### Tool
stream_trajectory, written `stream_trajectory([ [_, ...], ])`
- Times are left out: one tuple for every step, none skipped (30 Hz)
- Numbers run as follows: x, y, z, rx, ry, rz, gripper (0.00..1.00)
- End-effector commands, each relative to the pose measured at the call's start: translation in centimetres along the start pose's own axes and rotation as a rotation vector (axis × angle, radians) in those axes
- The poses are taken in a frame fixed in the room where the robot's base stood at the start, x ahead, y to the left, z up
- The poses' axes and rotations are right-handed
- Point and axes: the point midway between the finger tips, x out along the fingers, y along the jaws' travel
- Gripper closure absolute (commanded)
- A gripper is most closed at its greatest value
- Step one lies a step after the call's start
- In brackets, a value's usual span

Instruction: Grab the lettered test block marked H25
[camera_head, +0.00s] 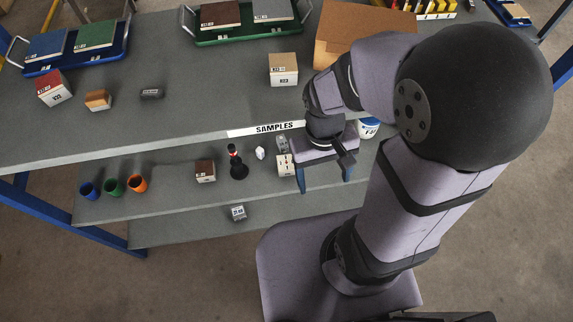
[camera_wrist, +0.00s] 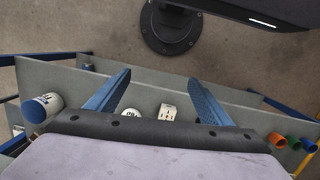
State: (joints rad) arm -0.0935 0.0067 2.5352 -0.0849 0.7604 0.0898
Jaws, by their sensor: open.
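I cannot read H25 with certainty on any block. Candidates are a small grey labelled block (camera_head: 238,213) on the lowest shelf, a dark block (camera_head: 152,93) on the upper table, and a pale block (camera_head: 285,165) on the middle shelf just left of my gripper (camera_head: 325,178). In the wrist view my gripper (camera_wrist: 158,78) is open, its two blue fingers apart with nothing held. A pale block with dark marks (camera_wrist: 167,112) shows between the fingers, near the gripper's body, with a white lettered piece beside it.
The upper table holds a red-topped block (camera_head: 54,88), an orange-brown block (camera_head: 98,100) and a tan block (camera_head: 283,69). The middle shelf holds a brown-topped block (camera_head: 205,171), a black stand (camera_head: 238,168) and three coloured cups. The SAMPLES edge (camera_head: 275,128) overhangs it. A white-and-blue container (camera_wrist: 42,108) stands left in the wrist view.

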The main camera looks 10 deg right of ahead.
Motion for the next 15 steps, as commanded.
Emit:
stream_trajectory([
  [1.4, -0.3, 0.8, -0.033, -0.063, 0.032, 0.26],
  [2.0, -0.3, 1.2, -0.050, -0.096, 0.054, 0.26],
  [2.9, -0.3, 1.8, -0.074, -0.145, 0.087, 0.26],
  [3.6, -0.3, 2.3, -0.093, -0.181, 0.115, 0.26],
  [4.2, -0.2, 2.8, -0.113, -0.217, 0.146, 0.26],
  [5.0, 0.0, 3.4, -0.143, -0.262, 0.192, 0.26],
  [5.5, 0.2, 3.6, -0.171, -0.291, 0.229, 0.26],
  [6.0, 0.6, 3.9, -0.203, -0.318, 0.269, 0.26],
  [6.5, 1.0, 4.0, -0.248, -0.348, 0.322, 0.26],
  [6.8, 1.4, 4.0, -0.283, -0.369, 0.362, 0.26],
  [7.1, 1.7, 4.0, -0.315, -0.387, 0.401, 0.26],
  [7.5, 2.1, 3.9, -0.359, -0.409, 0.452, 0.26],
  [7.8, 2.4, 3.8, -0.390, -0.424, 0.491, 0.26],
  [8.1, 2.7, 3.6, -0.424, -0.439, 0.531, 0.26],
  [8.5, 3.2, 3.4, -0.468, -0.457, 0.587, 0.26],
])
